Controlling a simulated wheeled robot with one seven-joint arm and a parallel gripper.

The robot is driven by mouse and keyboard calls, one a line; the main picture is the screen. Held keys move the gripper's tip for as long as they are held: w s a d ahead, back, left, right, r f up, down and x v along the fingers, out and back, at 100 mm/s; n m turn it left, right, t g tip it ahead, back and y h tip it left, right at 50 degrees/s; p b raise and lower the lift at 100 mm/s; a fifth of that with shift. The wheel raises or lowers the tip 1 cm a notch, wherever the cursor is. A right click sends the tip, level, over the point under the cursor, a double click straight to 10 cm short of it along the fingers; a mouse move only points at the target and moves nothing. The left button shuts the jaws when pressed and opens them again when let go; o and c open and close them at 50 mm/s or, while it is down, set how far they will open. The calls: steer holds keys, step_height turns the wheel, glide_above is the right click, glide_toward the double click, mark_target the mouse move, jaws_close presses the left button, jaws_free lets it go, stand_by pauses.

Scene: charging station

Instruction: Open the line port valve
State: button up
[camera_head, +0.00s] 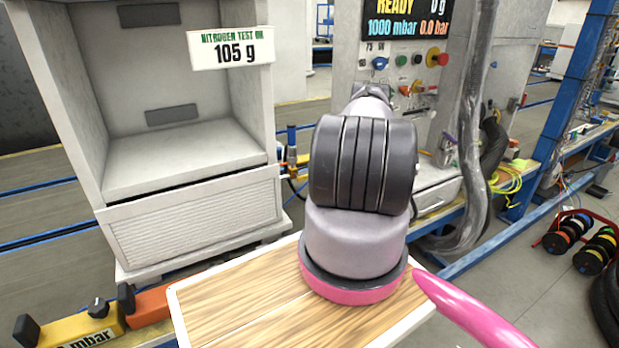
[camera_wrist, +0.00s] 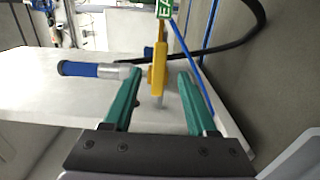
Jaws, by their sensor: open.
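In the wrist view my gripper (camera_wrist: 160,75) is open, with its two green fingers apart. A yellow upright part (camera_wrist: 158,68), which looks like the valve's handle, shows between the fingertips; I cannot tell whether it touches either finger. A blue-ended metal cylinder (camera_wrist: 95,70) lies sideways to the left, close to the left finger. A green label (camera_wrist: 164,8) is above the yellow part, its text too small to read. In the head view my arm hides my gripper. A small yellow-orange fitting (camera_head: 291,158) shows between the cabinet and my arm.
In the head view a grey cabinet (camera_head: 190,225) stands on the left and a control panel (camera_head: 410,90) with knobs behind my arm. A wooden board (camera_head: 235,305) is in front. A dark hose (camera_wrist: 235,40) curves behind the valve area in the wrist view.

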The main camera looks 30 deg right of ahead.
steer(key=w, duration=0.7)
steer(key=shift+w+d, duration=0.25)
jaws_close()
stand_by(1.1)
